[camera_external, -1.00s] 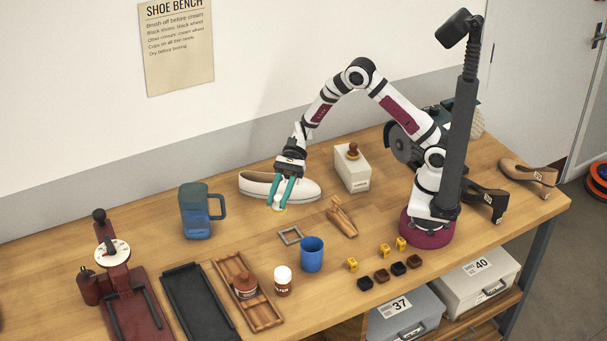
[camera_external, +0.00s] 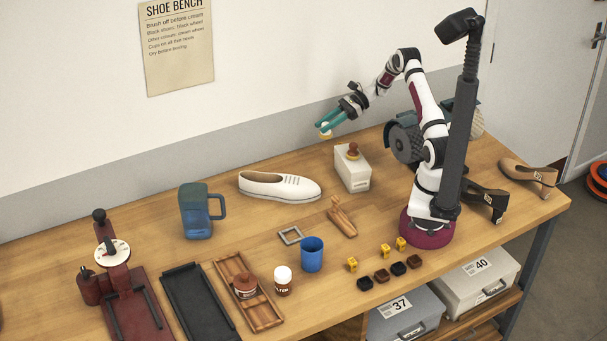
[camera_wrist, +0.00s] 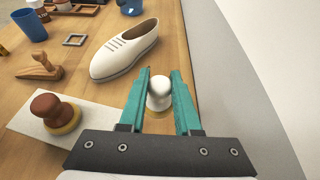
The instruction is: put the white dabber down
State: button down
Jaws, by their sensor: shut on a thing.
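The white dabber is a small white knob with a yellowish base (camera_wrist: 159,93). My gripper (camera_external: 323,127) has teal fingers and is shut on it, holding it in the air above the back of the bench; the wrist view shows the dabber between the fingertips (camera_wrist: 158,85). In the external view the dabber (camera_external: 326,130) is small at the fingertips. Another dabber with a brown knob (camera_external: 352,150) stands on a white box (camera_external: 354,175), to the right of and below my gripper; it also shows at the lower left of the wrist view (camera_wrist: 55,110).
A white shoe (camera_external: 279,187) lies left of the box. A wooden shoe tree (camera_external: 342,218), a grey square frame (camera_external: 290,235) and a blue cup (camera_external: 312,254) stand nearer the front. A blue jug (camera_external: 199,210) stands left. The wall is close behind.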

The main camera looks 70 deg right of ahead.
jog(key=x, duration=0.7)
jog(key=d+f+x, duration=0.1)
jog(key=x, duration=0.2)
jog(key=shift+w+f, duration=0.2)
jog(key=shift+w, duration=0.15)
jog(key=shift+w+a+f, duration=0.1)
jog(key=shift+f, duration=1)
jog(key=shift+w+f, duration=0.1)
jog(key=shift+f, duration=0.95)
jog(key=shift+f, duration=0.1)
jog(key=c, duration=0.6)
grip_release()
